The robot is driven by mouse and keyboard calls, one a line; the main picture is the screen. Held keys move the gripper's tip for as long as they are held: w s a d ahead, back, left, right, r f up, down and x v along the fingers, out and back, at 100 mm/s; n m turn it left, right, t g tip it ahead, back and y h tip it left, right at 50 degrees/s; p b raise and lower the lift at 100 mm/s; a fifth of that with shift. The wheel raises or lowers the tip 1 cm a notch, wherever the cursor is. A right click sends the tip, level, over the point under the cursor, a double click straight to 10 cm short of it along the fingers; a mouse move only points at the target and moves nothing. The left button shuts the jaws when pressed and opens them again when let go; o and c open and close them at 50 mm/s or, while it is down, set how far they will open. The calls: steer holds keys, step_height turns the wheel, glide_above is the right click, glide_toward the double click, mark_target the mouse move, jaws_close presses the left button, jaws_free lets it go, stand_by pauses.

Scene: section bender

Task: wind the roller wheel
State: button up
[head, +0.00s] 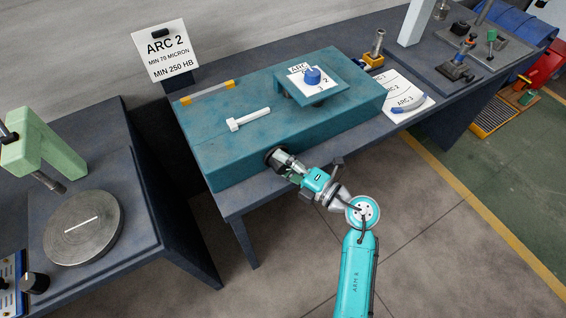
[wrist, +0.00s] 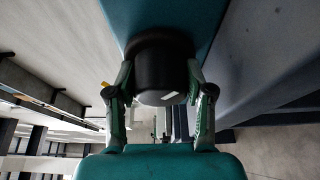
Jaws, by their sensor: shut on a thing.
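The teal bender body (head: 230,160) stands on a dark bench. A dark round roller wheel (head: 270,156) sits on its front face and is partly hidden by my gripper (head: 283,161). In the wrist view the wheel (wrist: 160,62) is a black drum with a paler end face, standing out from the teal body. My gripper's two fingers (wrist: 160,88) are on either side of the drum and shut on it. How far the wheel is turned cannot be told.
An "ARC 2" sign (head: 166,50) stands behind. A curved piece (head: 408,104) lies on a white arc sheet at right. Floor is open at front right.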

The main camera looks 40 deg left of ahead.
steer(key=shift+n+h, duration=0.7)
steer(key=shift+n, duration=0.8)
steer(key=shift+s, duration=0.1)
steer(key=o, duration=1.2)
steer(key=shift+c, duration=0.2)
steer(key=d+r, duration=0.1)
steer(key=d, duration=1.1)
steer(key=shift+r, duration=0.3)
steer(key=shift+s, duration=0.1)
